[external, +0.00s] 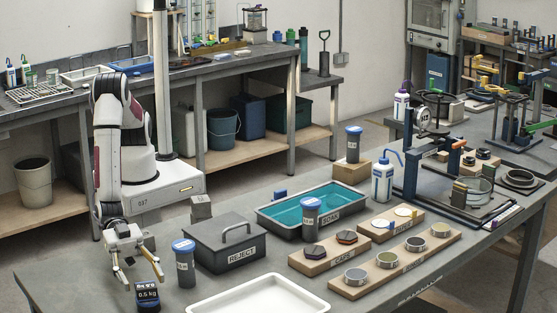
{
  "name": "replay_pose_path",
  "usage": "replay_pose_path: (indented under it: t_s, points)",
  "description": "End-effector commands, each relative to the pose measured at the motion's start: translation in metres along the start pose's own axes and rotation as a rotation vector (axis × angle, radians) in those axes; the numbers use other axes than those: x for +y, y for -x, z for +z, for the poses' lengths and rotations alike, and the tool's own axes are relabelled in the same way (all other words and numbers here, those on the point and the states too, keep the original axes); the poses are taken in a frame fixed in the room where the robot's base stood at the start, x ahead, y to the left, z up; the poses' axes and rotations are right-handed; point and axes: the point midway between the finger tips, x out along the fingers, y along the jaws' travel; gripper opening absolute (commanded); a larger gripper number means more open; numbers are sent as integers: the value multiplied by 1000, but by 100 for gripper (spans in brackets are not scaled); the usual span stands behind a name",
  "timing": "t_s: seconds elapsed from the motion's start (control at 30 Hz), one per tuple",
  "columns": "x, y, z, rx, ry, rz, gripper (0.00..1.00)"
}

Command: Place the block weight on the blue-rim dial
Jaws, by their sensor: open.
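A dark block labelled "0.5 kg" (148,297), which looks like the block weight, stands on the near left of the bench, its lower part close to the picture's bottom edge. My gripper (143,281) is open and points down just above and around its top. I cannot tell whether the fingers touch it. A blue lever frame (411,165) stands at the right of the bench, with a round part (436,96) at its top and a round pan (474,190) low on it. The blue-rim dial cannot be made out for sure at this size.
A blue-lidded jar (184,265) and the grey REJECT box (228,243) stand just right of my gripper. A white tray (240,301) lies at the front.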

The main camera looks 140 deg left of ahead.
Motion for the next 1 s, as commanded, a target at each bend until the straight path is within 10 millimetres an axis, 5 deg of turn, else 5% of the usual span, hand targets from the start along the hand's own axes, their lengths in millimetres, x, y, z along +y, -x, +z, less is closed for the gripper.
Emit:
replay_pose_path:
  t_s: [1.0]
  points:
    - [1,104,0,1,0,0,54]
